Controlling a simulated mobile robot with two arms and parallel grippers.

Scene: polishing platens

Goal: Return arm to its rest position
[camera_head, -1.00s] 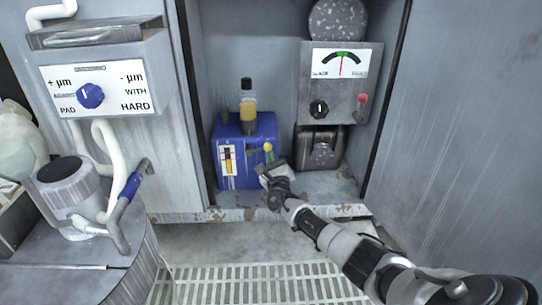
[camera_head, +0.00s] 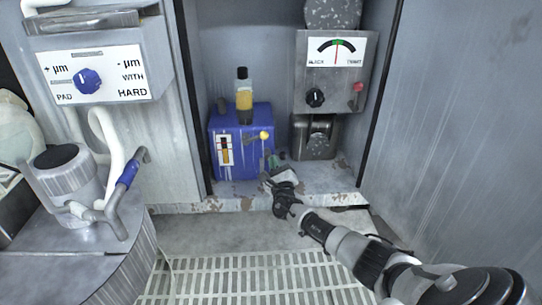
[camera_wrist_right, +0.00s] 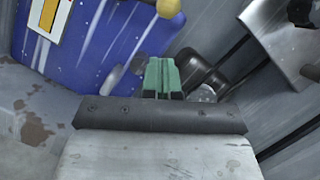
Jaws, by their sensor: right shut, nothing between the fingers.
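My right arm reaches in from the lower right in the head view. Its gripper (camera_head: 272,162) is at the front of the open cabinet bay, just right of and in front of the blue box (camera_head: 239,150). In the right wrist view the green fingertips (camera_wrist_right: 162,76) are together with nothing between them. The blue box (camera_wrist_right: 90,35) and its yellow knob (camera_wrist_right: 170,8) are ahead of them, and I see a gap there. My left gripper is not in view.
A bottle (camera_head: 244,98) stands on the blue box. A gauge panel (camera_head: 327,72) with a black knob and red lever hangs above a dark metal unit (camera_head: 315,140). Cabinet walls (camera_head: 460,110) flank the bay. The floor grating (camera_head: 250,280) is clear.

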